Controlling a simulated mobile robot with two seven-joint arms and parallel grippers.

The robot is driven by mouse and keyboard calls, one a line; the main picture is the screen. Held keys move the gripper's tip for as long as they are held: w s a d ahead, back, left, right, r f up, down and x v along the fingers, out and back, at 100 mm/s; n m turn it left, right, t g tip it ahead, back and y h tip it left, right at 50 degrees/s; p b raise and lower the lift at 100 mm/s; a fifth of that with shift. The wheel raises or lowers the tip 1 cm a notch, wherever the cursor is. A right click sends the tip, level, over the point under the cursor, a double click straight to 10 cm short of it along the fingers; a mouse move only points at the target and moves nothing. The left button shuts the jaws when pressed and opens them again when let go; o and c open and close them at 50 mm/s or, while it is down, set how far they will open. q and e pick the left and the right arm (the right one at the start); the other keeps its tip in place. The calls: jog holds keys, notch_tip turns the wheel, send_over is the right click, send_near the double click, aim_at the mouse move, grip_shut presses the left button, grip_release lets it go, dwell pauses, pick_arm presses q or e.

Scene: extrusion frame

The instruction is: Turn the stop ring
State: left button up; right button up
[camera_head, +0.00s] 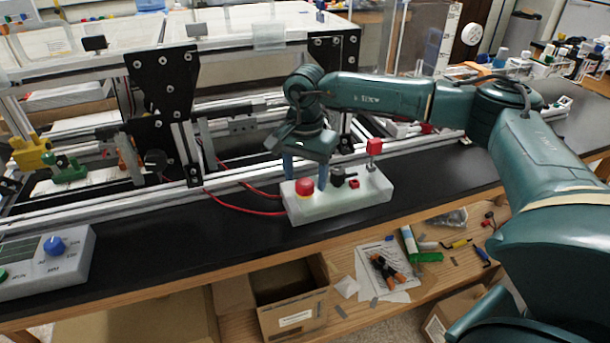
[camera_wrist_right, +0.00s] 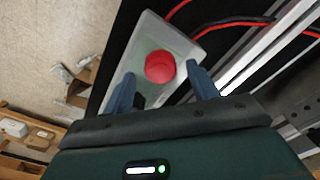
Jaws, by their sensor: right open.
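The red stop ring (camera_head: 305,187) is the round red knob at the left end of a pale control box (camera_head: 335,204) on the black bench top. My right gripper (camera_head: 306,177) points down over this end of the box, open, with its blue fingers on either side of the ring. In the right wrist view the red ring (camera_wrist_right: 160,66) shows between the two fingertips, with nothing gripped. I cannot tell whether the fingers touch it. My left gripper is not in view.
Aluminium extrusion rails (camera_head: 240,178) run behind. Another control box with a blue knob (camera_head: 54,245) sits at left. Red cables (camera_head: 240,208) lie between.

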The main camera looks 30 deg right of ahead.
jog(key=shift+f, duration=0.65)
jog(key=shift+c, duration=0.6)
jog(key=c, duration=0.9)
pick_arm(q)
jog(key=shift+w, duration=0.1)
